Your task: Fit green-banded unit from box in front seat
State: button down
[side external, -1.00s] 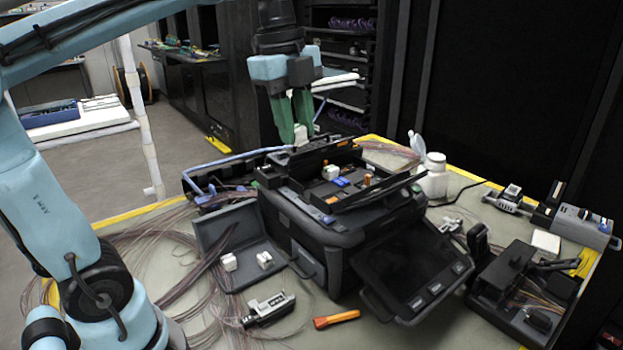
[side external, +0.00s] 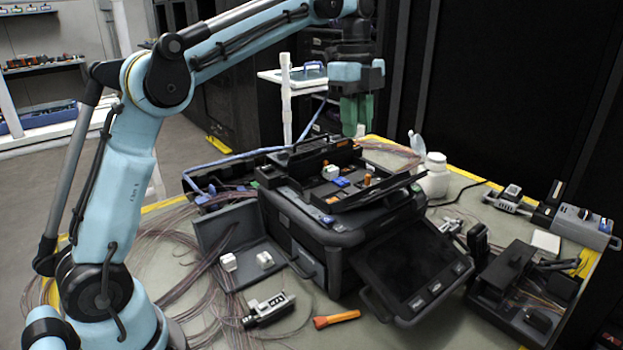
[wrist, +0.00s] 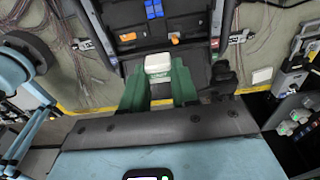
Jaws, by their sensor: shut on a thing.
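My gripper (side external: 358,128) is shut on a white unit (wrist: 158,63), held between its green fingers. The splicer's open top holds a white block (side external: 330,172), a blue part (side external: 341,182) and an orange part (side external: 367,179); I cannot tell which spot is the front seat. An open grey box (side external: 240,274) at the splicer's left holds two white units (side external: 228,262) (side external: 265,259).
A tilted screen (side external: 415,270) projects from the splicer's front. A white bottle (side external: 435,175) stands behind it at right. A dark device (side external: 520,290) stands at the right. An orange tool (side external: 336,319) and loose fibres (side external: 165,265) lie on the table. The air above the splicer is free.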

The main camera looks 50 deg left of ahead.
aim_at(354, 191)
jog(key=shift+f, duration=5.65)
jog(key=c, duration=0.8)
grip_release()
jog(key=shift+w, duration=0.1)
jog(key=shift+r, duration=0.1)
jog(key=r, duration=0.8)
jog(key=a+r, duration=0.1)
jog(key=r, duration=0.3)
jog(key=shift+s+a, duration=0.1)
jog(key=shift+s, duration=0.1)
